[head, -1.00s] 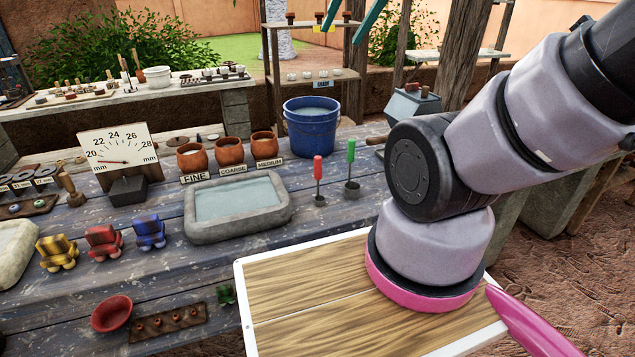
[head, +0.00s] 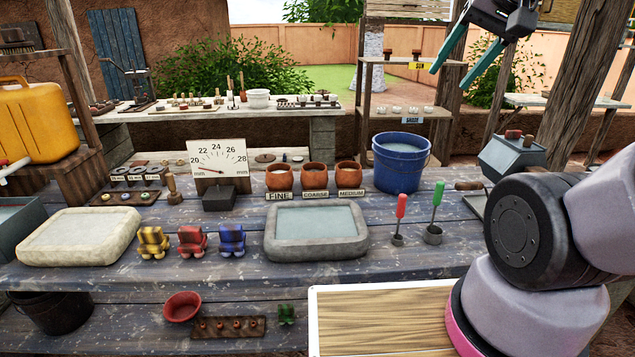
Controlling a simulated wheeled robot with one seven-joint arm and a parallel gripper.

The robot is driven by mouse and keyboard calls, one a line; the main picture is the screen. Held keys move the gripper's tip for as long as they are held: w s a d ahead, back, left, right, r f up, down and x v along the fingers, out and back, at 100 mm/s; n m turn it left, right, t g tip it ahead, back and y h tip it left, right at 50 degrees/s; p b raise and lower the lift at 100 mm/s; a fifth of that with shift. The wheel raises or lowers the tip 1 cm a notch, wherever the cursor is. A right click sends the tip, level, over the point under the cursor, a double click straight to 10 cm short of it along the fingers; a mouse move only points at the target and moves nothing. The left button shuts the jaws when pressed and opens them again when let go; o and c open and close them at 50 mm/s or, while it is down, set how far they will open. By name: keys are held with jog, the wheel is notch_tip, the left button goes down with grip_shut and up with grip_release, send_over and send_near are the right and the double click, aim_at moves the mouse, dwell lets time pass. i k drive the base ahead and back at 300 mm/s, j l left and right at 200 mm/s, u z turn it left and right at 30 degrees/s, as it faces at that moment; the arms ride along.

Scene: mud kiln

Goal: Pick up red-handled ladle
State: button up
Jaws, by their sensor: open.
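The red-handled ladle (head: 401,207) stands upright on the bench, its red handle on top of a thin stem and its small grey cup at the bottom. A green-handled ladle (head: 438,193) stands close to its right, a little farther back. My gripper (head: 449,81) is at the top right of the head view, with its two teal fingers spread apart and pointing down-left. Nothing shows between the fingers. The gripper appears well above the bench and apart from both ladles.
A blue water bucket (head: 400,173) stands behind the ladles. A stone basin (head: 340,250) lies to their left, with several clay pots behind it. A grey metal box (head: 512,160) is at the right. A white-edged wooden board (head: 380,325) lies in front.

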aim_at(398, 239)
jog(key=z, duration=4.55)
jog(key=u, duration=4.35)
jog(key=j+u, duration=0.2)
jog(key=j, duration=0.3)
